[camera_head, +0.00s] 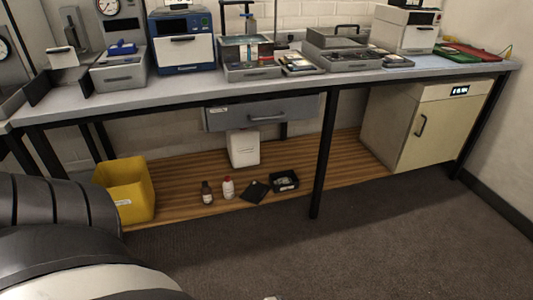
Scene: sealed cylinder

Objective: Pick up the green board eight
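A flat green board (453,54) lies on the right end of the long workbench, partly beside and under a red board (480,53). No number on it can be read at this size. Neither of my grippers can be made out in the head view. A dark, ribbed part of my own body fills the lower left corner, far from the boards.
The grey workbench (150,94) carries several instruments, including a blue-and-white machine (184,50) and a white box-shaped device (402,35) left of the boards. Below stand a yellow bin (125,188), small bottles and a cream cabinet (425,125). The dark floor (390,235) in front is clear.

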